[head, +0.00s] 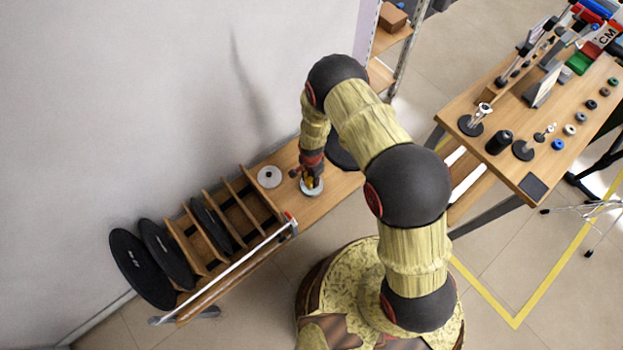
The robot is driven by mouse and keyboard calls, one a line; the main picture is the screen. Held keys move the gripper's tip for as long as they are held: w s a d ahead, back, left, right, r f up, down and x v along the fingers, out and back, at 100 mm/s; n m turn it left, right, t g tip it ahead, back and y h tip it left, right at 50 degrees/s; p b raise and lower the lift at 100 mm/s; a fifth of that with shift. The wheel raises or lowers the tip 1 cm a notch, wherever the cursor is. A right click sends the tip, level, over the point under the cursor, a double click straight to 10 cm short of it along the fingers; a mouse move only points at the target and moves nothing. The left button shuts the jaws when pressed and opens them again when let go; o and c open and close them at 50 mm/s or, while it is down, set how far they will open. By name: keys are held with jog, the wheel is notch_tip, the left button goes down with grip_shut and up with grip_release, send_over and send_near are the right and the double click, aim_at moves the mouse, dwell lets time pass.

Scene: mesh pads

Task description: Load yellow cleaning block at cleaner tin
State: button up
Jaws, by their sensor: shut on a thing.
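My gripper (311,178) points down over the wooden bench, at the end of my arm. It is shut on a small yellow block (310,183), of which only a little shows between the fingers. A round, pale tin (313,192) stands on the bench directly under the gripper. The block appears at or just above the tin's opening; I cannot tell whether it touches the tin. My gripper hides part of the tin.
A pale disc with a dark centre (269,177) lies left of the tin. A wooden rack (238,217) with large black discs (143,268) stands further left. Another black disc (342,152) is behind my gripper. A cluttered table (480,140) is at right.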

aim_at(311, 179)
jog(key=shift+s+f+b, duration=0.1)
jog(key=shift+f+b, duration=0.35)
dwell(1.5)
jog(key=shift+r+p, duration=2.25)
jog(key=shift+r, duration=1.3)
